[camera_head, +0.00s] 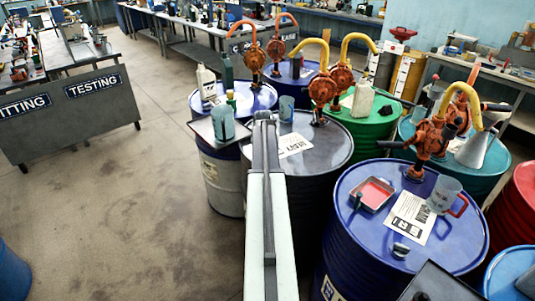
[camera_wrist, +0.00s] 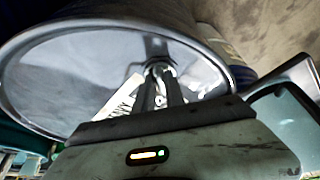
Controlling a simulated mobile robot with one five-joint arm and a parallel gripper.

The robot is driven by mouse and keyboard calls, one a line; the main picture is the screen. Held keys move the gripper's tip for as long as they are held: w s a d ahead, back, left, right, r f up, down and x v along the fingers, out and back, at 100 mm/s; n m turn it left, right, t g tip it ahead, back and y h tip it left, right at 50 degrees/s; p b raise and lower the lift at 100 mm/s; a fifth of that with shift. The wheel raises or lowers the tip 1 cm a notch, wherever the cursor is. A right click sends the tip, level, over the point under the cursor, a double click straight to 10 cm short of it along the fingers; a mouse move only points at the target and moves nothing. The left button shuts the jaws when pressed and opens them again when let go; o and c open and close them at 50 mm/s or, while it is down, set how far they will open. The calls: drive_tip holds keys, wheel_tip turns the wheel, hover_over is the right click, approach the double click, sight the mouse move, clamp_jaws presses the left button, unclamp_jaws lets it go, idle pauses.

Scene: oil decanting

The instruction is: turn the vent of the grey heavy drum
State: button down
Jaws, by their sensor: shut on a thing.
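The grey heavy drum (camera_head: 335,150) stands in the middle of the head view, with a dark grey lid and a white label sheet (camera_head: 294,144) on it. The lid fills much of the wrist view (camera_wrist: 70,75), where the sheet (camera_wrist: 122,98) reads partly as HEAVY. My gripper (camera_head: 263,117) is low over the left part of the lid. In the wrist view my gripper (camera_wrist: 160,80) is shut on the vent (camera_wrist: 159,70), a small fitting mostly hidden between the fingers. The vent is hidden in the head view.
An orange pump (camera_head: 322,92) with a yellow spout stands at the lid's far right side. A clear jug (camera_head: 286,108) is near the lid's back edge. Another jug (camera_head: 223,122) stands on a tray to the left. A blue drum (camera_head: 365,240) is close on the right. Open floor lies left.

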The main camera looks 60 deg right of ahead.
drive_tip(key=m, duration=0.2)
drive_tip(key=w+m+g, duration=0.1)
drive_tip(key=m, duration=0.1)
drive_tip(key=shift+a+g, duration=0.1)
drive_tip(key=shift+g, duration=0.2)
drive_tip(key=shift+w+m+g, duration=0.1)
drive_tip(key=shift+m+g, duration=0.4)
drive_tip(key=shift+m, duration=1.1)
drive_tip(key=c, duration=1.4)
unclamp_jaws()
drive_tip(key=shift+r, duration=0.1)
drive_tip(key=p+v, duration=0.7)
drive_tip(key=shift+a+r, duration=0.2)
drive_tip(key=shift+a, duration=0.05)
